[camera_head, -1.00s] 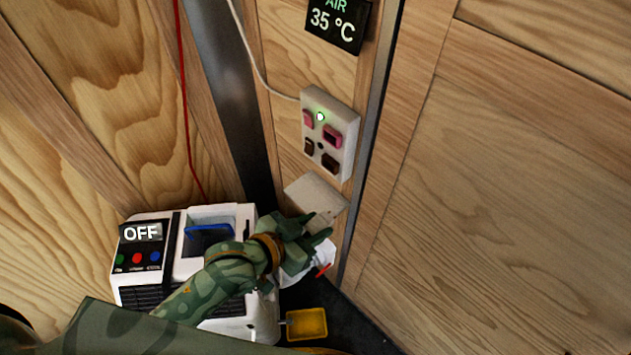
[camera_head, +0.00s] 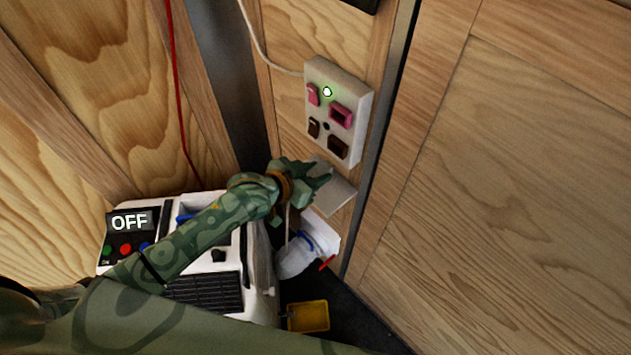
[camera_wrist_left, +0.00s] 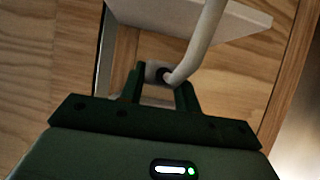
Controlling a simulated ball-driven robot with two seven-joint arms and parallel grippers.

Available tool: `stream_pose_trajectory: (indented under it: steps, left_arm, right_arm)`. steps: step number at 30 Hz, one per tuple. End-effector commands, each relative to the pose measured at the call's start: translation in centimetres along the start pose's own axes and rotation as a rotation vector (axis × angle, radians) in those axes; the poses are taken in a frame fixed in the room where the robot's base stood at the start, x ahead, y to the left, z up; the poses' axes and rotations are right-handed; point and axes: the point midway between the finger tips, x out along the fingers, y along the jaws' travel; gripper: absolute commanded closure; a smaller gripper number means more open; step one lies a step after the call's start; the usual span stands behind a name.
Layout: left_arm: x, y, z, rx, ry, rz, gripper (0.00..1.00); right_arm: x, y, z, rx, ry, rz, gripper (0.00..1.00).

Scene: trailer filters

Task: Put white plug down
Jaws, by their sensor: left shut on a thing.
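My left gripper (camera_head: 318,178) is in front of the left part of a small pale shelf (camera_head: 338,197) on the wooden wall, just below the socket box (camera_head: 338,112). In the left wrist view the gripper (camera_wrist_left: 160,82) is shut on the white plug (camera_wrist_left: 153,70). The plug's thick white cable (camera_wrist_left: 207,38) bends up from it. The shelf (camera_wrist_left: 235,17) shows behind the cable there. I cannot tell whether the plug touches the shelf. In the head view the plug is hidden by the gripper. My right gripper is not in view.
The socket box has a green light, pink and dark brown sockets. A white machine marked OFF (camera_head: 228,275) stands at the lower left, partly behind my arm. A white bag-like thing (camera_head: 310,245) and a yellow tray (camera_head: 308,316) are below the shelf. A metal strip (camera_head: 385,110) runs right of the box.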

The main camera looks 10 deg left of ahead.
Motion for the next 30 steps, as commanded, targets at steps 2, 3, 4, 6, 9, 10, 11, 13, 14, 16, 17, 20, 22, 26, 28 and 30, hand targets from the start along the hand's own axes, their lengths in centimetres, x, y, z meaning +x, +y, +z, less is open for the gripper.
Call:
stream_pose_trajectory:
  steps: [2, 3, 4, 6, 9, 10, 11, 13, 14, 16, 17, 20, 22, 26, 28, 30]
  left_arm:
    - [0.5, -0.3, 0.3, 0.0, 0.001, -0.001, 0.95]
    - [0.8, -0.6, 0.6, 0.0, 0.001, -0.001, 0.95]
    - [1.2, -0.8, 0.9, 0.0, 0.0, -0.002, 0.95]
    - [1.8, -0.7, 2.2, -0.002, -0.002, 0.0, 0.95]
    - [2.4, -0.7, 3.4, -0.001, -0.002, -0.001, 0.95]
    - [2.5, -0.7, 3.5, -0.001, -0.001, -0.001, 0.95]
    - [2.5, -0.7, 3.4, -0.001, 0.001, -0.001, 0.95]
    - [2.4, -0.7, 3.2, 0.0, 0.002, -0.001, 0.95]
    - [2.3, -0.7, 3.2, 0.0, 0.002, -0.001, 0.95]
    - [2.3, -0.7, 3.1, 0.001, 0.002, -0.001, 0.95]
    - [2.3, -0.7, 3.2, 0.001, 0.002, -0.001, 0.95]
    - [2.5, -0.7, 3.5, 0.001, 0.001, -0.001, 0.95]
    - [2.6, -0.7, 3.7, 0.001, 0.001, -0.001, 0.95]
    - [2.8, -0.7, 4.1, 0.001, 0.0, -0.001, 0.95]
    - [2.8, -0.7, 4.1, 0.001, 0.0, -0.001, 0.57]
    - [2.8, -0.7, 4.0, 0.001, 0.0, -0.001, 0.46]
  right_arm:
    - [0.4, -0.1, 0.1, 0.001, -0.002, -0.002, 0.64]
    - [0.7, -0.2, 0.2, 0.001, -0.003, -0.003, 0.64]
    - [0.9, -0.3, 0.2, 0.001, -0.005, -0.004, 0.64]
    - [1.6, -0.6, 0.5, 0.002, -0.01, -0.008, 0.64]
    - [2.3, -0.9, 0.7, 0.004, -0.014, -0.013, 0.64]
    - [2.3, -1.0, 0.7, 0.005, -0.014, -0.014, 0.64]
    - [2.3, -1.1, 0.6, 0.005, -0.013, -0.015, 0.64]
    - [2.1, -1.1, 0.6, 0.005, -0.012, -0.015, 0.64]
    - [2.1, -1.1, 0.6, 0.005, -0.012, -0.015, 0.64]
    - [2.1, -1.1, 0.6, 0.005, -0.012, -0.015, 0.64]
    - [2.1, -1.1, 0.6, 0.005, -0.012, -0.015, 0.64]
    - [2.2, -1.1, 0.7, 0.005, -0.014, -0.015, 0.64]
    - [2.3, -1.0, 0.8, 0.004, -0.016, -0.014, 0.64]
    - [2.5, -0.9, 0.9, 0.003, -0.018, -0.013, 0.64]
    - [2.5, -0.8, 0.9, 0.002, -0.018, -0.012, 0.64]
    - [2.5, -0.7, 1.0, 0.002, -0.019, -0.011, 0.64]
